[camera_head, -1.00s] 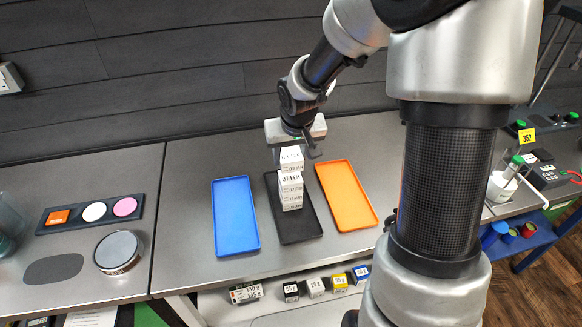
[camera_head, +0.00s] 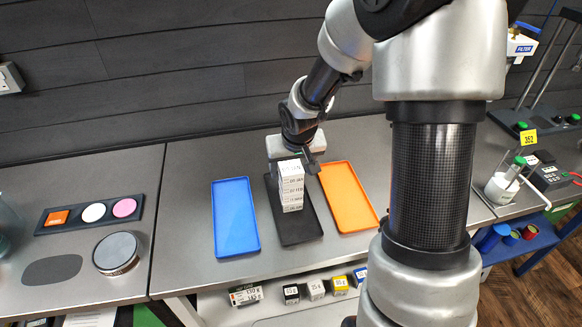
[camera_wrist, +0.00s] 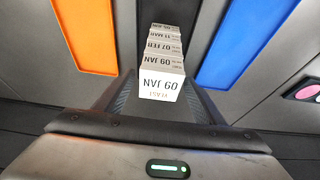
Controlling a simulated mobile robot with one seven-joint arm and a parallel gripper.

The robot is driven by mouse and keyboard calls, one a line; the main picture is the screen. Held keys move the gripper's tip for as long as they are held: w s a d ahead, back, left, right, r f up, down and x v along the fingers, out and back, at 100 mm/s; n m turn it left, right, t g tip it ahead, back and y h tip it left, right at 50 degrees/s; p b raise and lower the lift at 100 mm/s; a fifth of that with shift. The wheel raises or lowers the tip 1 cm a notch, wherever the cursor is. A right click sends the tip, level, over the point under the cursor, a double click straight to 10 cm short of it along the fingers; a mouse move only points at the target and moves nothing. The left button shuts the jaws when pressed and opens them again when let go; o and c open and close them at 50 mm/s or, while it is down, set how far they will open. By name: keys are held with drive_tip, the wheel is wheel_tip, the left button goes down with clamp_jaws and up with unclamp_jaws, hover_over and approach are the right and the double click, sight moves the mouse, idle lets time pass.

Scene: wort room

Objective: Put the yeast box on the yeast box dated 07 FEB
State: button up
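The yeast box marked 09 JAN (camera_wrist: 160,85) is between the dark fingers of my gripper (camera_wrist: 163,95) in the wrist view. In the head view this white box (camera_head: 290,168) sits at the top of a stack of similar boxes. The yeast box dated 07 FEB (camera_wrist: 165,46) is directly beneath it, with boxes marked 11 MAR (camera_wrist: 166,36) and another date lower down. The held box looks lined up with the stack; I cannot tell whether it bears on it fully.
The stack stands in a black tray (camera_head: 304,230), between a blue tray (camera_head: 236,216) and an orange tray (camera_head: 348,195). Small boxes lie on a shelf below the counter front. A round metal tin (camera_head: 117,252) and a holder with coloured discs (camera_head: 60,228) stand left.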

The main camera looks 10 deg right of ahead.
drive_tip(key=shift+s+r, duration=0.1)
drive_tip(key=shift+r, duration=0.45)
drive_tip(key=p+v, duration=0.2)
drive_tip(key=v, duration=0.9)
drive_tip(key=shift+s+r, duration=0.1)
